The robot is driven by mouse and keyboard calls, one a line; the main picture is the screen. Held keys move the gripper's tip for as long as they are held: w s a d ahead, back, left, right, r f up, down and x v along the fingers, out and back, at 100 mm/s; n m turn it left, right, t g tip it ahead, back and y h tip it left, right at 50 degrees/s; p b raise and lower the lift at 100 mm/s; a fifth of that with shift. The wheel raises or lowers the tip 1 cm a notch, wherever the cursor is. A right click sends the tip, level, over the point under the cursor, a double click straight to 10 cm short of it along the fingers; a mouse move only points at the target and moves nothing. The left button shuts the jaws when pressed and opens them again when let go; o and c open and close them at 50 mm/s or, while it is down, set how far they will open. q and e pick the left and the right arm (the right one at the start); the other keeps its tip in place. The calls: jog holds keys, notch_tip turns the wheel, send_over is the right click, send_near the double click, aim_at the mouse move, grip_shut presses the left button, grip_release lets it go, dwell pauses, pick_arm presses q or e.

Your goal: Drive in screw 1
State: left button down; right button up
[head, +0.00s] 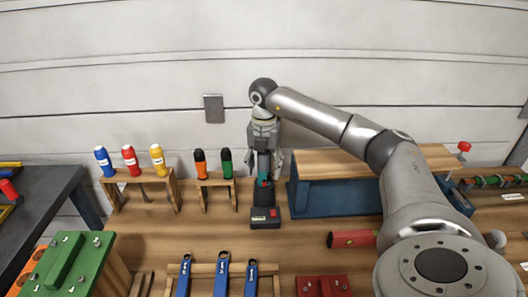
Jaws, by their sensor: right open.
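My right gripper (265,160) points down, its open fingers on either side of the upper part of a dark power driver (265,217). The driver stands upright on its battery base on the workbench, with a teal patch near the fingers. I cannot tell whether the fingers touch it. My left gripper is not in view.
Wooden racks hold screwdrivers with blue (103,160), red, yellow, orange and green handles, left of the driver. Blue wrenches (221,275) lean on a front rack. A blue box with a wooden top (335,197) stands close right. A red-handled tool (352,238) lies beside my arm.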

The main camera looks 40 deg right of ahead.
jog(key=shift+f, duration=0.7)
jog(key=c, duration=1.3)
jog(key=o, duration=0.6)
jog(key=c, duration=0.4)
jog(key=shift+r+p, duration=6.35)
jog(key=shift+r, duration=1.3)
jog(key=shift+c, duration=0.2)
